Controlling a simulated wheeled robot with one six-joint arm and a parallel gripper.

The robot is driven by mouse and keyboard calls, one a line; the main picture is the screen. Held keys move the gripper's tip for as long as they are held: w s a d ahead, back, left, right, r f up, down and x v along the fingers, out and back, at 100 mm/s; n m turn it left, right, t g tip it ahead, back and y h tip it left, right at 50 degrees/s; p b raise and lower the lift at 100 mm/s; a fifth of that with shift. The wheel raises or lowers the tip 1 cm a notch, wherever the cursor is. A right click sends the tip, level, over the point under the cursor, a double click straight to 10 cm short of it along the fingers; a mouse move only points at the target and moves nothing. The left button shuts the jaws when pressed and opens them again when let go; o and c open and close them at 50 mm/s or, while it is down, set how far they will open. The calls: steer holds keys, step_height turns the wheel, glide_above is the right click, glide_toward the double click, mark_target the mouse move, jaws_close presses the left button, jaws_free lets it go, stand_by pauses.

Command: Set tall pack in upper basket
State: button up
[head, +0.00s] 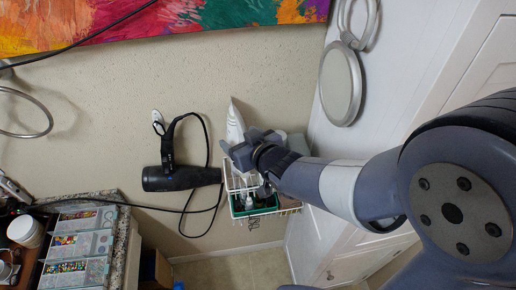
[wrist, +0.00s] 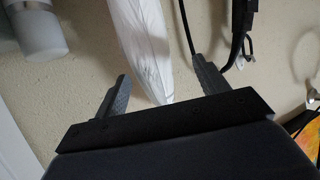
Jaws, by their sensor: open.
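The tall pack (head: 235,122), a white tapering pouch, stands upright at the upper basket (head: 238,180) of a white wire rack on the wall. My gripper (head: 246,144) is in front of the rack and hides the pack's lower part. In the wrist view the pack (wrist: 142,45) shows between and beyond the two spread fingers of my gripper (wrist: 162,86). I cannot tell whether a finger touches it. The gripper is open.
A lower basket (head: 255,208) holds a green tray with small items. A black hair dryer (head: 180,178) hangs at left with its cord. A white cabinet (head: 400,70) is close at right. A pale cylinder (wrist: 38,28) shows in the wrist view.

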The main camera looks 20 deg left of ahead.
steer(key=v, duration=1)
steer(key=shift+s+d+p, duration=0.25)
steer(key=shift+d+p, duration=0.05)
steer(key=shift+p, duration=0.1)
steer(key=shift+w+a, duration=0.1)
steer(key=x, duration=1)
steer(key=shift+w+a+b, duration=0.2)
steer(key=shift+a+b, duration=0.1)
steer(key=shift+w+a+f, duration=0.2)
steer(key=shift+a, duration=0.05)
steer(key=shift+w+a+f, duration=0.1)
steer(key=shift+w+f, duration=0.05)
steer(key=shift+f, duration=0.2)
steer(key=shift+b, duration=0.3)
steer(key=shift+r, duration=0.1)
